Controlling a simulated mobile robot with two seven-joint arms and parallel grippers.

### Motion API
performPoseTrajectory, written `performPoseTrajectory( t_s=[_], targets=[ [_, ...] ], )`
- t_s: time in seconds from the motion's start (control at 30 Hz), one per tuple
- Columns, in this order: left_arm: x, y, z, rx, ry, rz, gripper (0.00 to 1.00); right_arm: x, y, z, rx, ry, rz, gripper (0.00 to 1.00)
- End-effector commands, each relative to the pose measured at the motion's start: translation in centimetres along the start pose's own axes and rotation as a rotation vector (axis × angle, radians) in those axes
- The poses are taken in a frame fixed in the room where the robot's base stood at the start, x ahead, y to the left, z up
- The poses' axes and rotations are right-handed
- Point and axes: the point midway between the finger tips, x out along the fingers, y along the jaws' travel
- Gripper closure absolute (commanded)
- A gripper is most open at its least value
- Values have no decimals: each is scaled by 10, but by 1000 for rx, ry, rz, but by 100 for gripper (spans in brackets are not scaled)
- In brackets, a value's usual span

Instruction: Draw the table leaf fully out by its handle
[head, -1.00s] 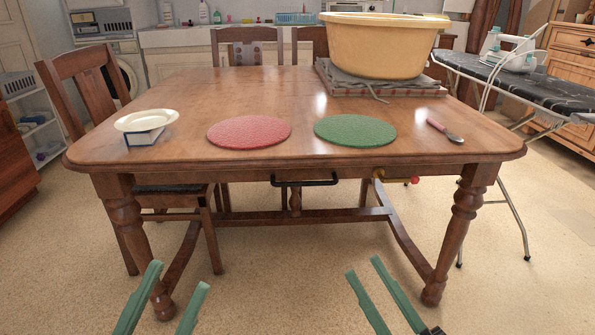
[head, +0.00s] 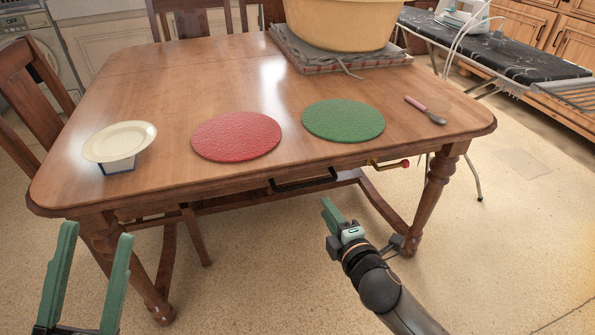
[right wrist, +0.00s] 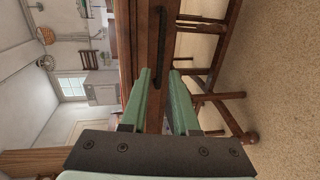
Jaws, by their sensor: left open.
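The wooden table (head: 250,70) stands ahead of me. Its black bar handle (head: 305,183) is under the front edge, near the middle; in the right wrist view the handle (right wrist: 162,40) lies ahead of the fingertips, apart from them. My right gripper (head: 328,204) is in front of and a little below the handle. In the right wrist view its fingers (right wrist: 160,72) stand apart with nothing between them. My left gripper (head: 95,230) is open and empty at the lower left, in front of the table's left leg. I see no gap along the table's front edge.
A brass latch with a red knob (head: 390,164) sticks out right of the handle.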

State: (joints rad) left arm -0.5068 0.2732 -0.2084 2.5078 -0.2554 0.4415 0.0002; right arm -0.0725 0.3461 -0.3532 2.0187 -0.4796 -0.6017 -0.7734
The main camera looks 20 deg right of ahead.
Motion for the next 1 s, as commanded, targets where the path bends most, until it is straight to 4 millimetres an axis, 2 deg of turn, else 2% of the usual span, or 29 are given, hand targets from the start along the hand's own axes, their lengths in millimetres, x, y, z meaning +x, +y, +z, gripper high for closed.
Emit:
performPoseTrajectory(
  t_s=[0.27,0.7,0.83,1.0],
  targets=[
    [-2,1,1,-3,4,0,50,18,-2,4,-25,-18,-11,71],
    [-20,12,18,-41,2,3,50,96,-4,5,-21,-17,-10,71],
    [-23,14,21,-52,1,3,50,113,-3,5,-23,-16,-10,71],
    [-25,15,23,-62,0,0,50,125,-3,5,-21,-16,-13,71]
  ],
)
